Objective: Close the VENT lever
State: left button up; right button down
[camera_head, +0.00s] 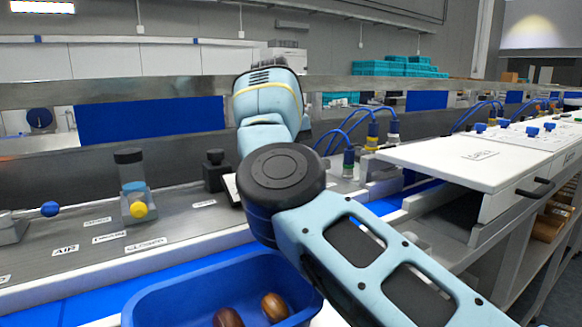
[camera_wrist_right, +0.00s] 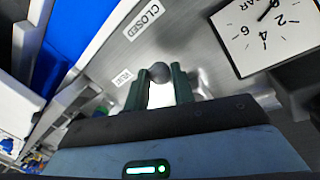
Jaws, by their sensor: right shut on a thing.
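In the right wrist view, a round dark grey knob (camera_wrist_right: 160,72) sits between the dark green fingertips of my right gripper (camera_wrist_right: 160,82). The fingers are shut on it, and I take it for the VENT lever's knob. A small label (camera_wrist_right: 121,78) left of the fingers seems to read VENT. A CLOSED label (camera_wrist_right: 145,19) lies on the metal panel above the knob, apart from it. The lever's shaft is hidden by the gripper. In the head view my right arm hides this gripper and the lever. My left gripper is not in view.
In the head view, a blue knob (camera_head: 50,209) near the AIR label and a yellow knob (camera_head: 138,210) stand to the left on the panel. A blue crate (camera_head: 150,309) holding brown dates is below. A BAR gauge (camera_wrist_right: 264,36) is beside the right gripper.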

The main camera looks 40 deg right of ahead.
jog(key=shift+r, duration=0.15)
jog(key=c, duration=1.2)
grip_release()
jog(key=shift+d, duration=0.1)
